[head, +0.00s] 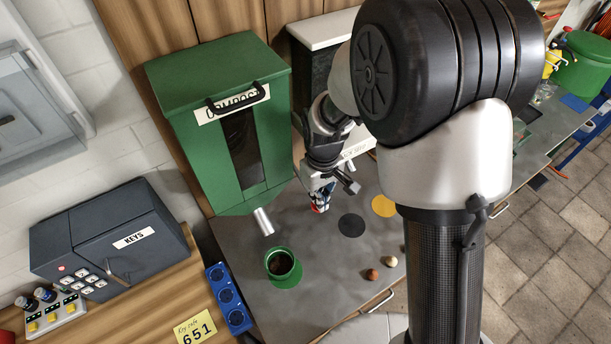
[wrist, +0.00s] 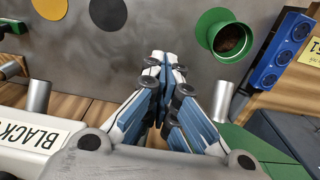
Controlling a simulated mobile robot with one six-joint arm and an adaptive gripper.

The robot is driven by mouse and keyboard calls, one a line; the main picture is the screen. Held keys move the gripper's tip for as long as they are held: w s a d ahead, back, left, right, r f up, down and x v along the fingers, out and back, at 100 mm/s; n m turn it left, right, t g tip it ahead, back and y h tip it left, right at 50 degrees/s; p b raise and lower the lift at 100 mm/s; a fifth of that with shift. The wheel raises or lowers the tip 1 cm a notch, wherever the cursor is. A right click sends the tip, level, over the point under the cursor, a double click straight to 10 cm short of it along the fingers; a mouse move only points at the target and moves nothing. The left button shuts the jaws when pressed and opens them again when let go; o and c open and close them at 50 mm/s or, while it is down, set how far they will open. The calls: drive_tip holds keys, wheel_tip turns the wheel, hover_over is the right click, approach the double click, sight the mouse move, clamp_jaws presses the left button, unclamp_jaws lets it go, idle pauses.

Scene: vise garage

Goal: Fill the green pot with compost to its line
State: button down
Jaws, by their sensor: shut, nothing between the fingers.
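The green pot (head: 282,264) stands on the grey bench top with dark compost inside. It also shows in the wrist view (wrist: 206,26). I cannot make out a fill line or the exact level. The green compost dispenser (head: 190,150) stands behind it, with a black handle (head: 237,99) on its front and a dark window. Its metal spout (head: 263,222) ends just above and behind the pot; it also shows in the wrist view (wrist: 221,100). My gripper (head: 320,204) is shut and empty, right of the spout and apart from the pot and handle. Its fingertips meet in the wrist view (wrist: 165,62).
A white-topped dispenser (head: 322,28) stands right of the green one, partly behind my arm. Black (head: 352,225) and yellow (head: 384,206) discs and two small balls (head: 373,275) lie on the bench. A keys box (head: 110,245) and blue socket strip (head: 228,297) are at left.

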drive_tip(key=shift+r+p, duration=2.2)
drive_tip(key=shift+r, duration=0.9)
drive_tip(key=shift+f, duration=0.15)
drive_tip(key=shift+f+b, duration=2.5)
drive_tip(key=shift+f, duration=0.65)
drive_tip(key=shift+r, duration=0.25)
drive_tip(key=shift+r+p, duration=2.35)
drive_tip(key=shift+r, duration=0.7)
